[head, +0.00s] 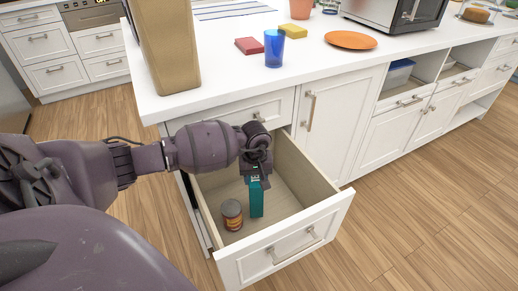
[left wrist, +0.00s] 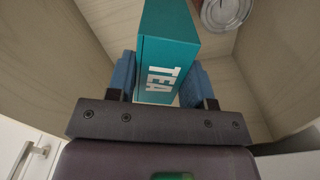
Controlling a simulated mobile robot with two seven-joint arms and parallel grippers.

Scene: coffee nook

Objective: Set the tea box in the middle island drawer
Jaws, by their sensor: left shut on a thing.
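The tea box (head: 257,198) is a teal box with white "TEA" lettering. It is upright inside the open island drawer (head: 285,247), next to a can. My left gripper (head: 256,178) reaches down into the drawer and is shut on the upper part of the tea box. In the left wrist view the tea box (left wrist: 168,55) sits between the two blue finger pads of the gripper (left wrist: 165,80). I cannot tell whether the box's bottom touches the drawer floor. My right gripper is not in view.
A brown can (head: 232,214) stands in the drawer left of the tea box; its top shows in the wrist view (left wrist: 226,10). On the countertop (head: 225,88) are a blue cup (head: 274,48), an orange plate (head: 350,40) and a tall tan container (head: 166,45). The drawer's right part is free.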

